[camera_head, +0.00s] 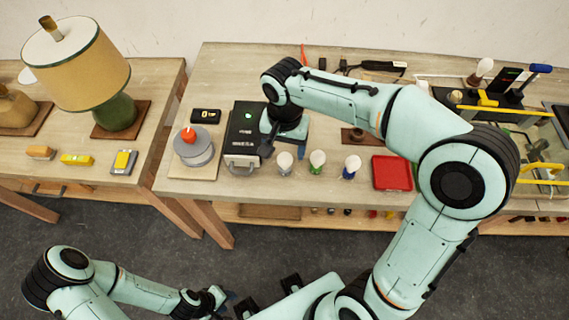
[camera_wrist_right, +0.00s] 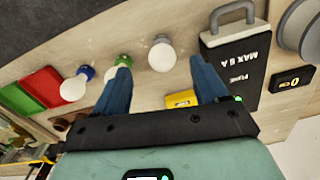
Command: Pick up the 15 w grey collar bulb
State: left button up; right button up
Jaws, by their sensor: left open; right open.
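The grey collar bulb (camera_head: 285,162) stands on the table, leftmost of three white bulbs in the head view. In the right wrist view the grey collar bulb (camera_wrist_right: 162,55) appears between and just beyond my fingertips, untouched. The green collar bulb (camera_head: 317,160) and blue collar bulb (camera_head: 352,165) stand to its right. In the wrist view the green collar bulb (camera_wrist_right: 121,65) is partly hidden behind one finger. My right gripper (camera_head: 284,147) is open and empty; it also shows in the wrist view (camera_wrist_right: 160,72). My left gripper (camera_head: 217,301) is open, low and away from the table.
A black fuse box (camera_head: 243,136) stands left of the bulbs, close to my right gripper. A red tray (camera_head: 391,173) lies to their right. A grey round device (camera_head: 194,150) with a red knob stands further left. A lamp (camera_head: 85,65) stands on the left table.

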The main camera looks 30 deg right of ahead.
aim_at(284, 157)
notch_tip(284, 157, down, 3)
jog(key=shift+w+r, duration=0.15)
notch_tip(284, 157, down, 5)
jog(key=shift+w+d, duration=0.1)
jog(key=shift+w, duration=0.05)
jog(key=c, duration=1.1)
